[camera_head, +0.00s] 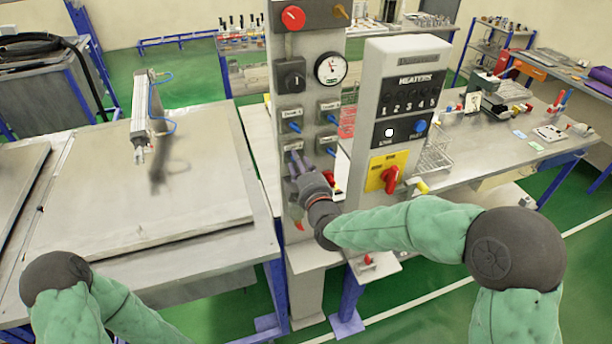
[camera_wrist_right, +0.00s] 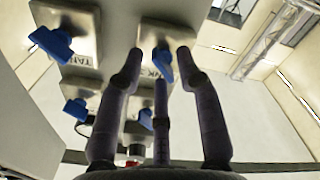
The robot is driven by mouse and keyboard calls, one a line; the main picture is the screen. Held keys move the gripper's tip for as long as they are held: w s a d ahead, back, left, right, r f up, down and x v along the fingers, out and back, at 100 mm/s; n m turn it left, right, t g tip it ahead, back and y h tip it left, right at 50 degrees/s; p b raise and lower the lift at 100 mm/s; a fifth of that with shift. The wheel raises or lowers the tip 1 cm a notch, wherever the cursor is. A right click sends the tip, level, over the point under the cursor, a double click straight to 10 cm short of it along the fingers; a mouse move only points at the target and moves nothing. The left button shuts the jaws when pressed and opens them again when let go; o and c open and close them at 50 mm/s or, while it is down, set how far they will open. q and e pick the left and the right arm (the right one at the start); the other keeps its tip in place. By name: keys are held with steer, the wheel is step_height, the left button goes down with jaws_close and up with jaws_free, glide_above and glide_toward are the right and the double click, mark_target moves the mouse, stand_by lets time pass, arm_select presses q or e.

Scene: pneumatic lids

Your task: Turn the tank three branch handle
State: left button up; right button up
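Branch handles, blue levers on pale square plates, sit on the grey control column. The upper left handle (camera_head: 294,126), upper right handle (camera_head: 330,117) and lower right handle (camera_head: 329,149) show in the head view. My right gripper (camera_head: 295,163) is in front of the lower left plate and hides most of it. In the right wrist view, its dark fingers (camera_wrist_right: 160,68) are spread, with one blue handle (camera_wrist_right: 162,62) between their tips. I cannot tell whether they touch it. The label there is partly hidden and its number is unreadable. My left gripper is out of view.
A pressure gauge (camera_head: 330,68) and black switch (camera_head: 291,76) are above the handles. The heaters box (camera_head: 405,85), with a red rotary switch (camera_head: 390,179), stands close to the right. A metal table (camera_head: 215,200) is at left; a workbench (camera_head: 490,160) is at right.

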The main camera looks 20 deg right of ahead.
steer(key=s, duration=1.1)
steer(key=shift+s+d, duration=0.25)
steer(key=shift+d, duration=0.05)
steer(key=s+a+f+m+g+y+b, duration=0.1)
steer(key=a+f+m+g+b, duration=0.2)
steer(key=f, duration=1.2)
steer(key=s+f+m+g+y+b, duration=0.15)
steer(key=f+g, duration=0.35)
steer(key=f, duration=0.9)
arm_select(q)
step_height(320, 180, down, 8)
steer(key=b, duration=0.4)
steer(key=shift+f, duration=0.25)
arm_select(e)
steer(key=s+a+f+m+g, duration=0.2)
steer(key=s+f, duration=0.6)
steer(key=f, duration=0.4)
steer(key=s+a+f+m+g, duration=0.3)
steer(key=s+f+m+g, duration=0.2)
steer(key=f, duration=0.7)
steer(key=s+g+y, duration=0.1)
steer(key=s+g, duration=0.1)
steer(key=s, duration=0.2)
steer(key=shift+s+f+g, duration=0.3)
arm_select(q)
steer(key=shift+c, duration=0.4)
arm_select(e)
steer(key=shift+m, duration=0.25)
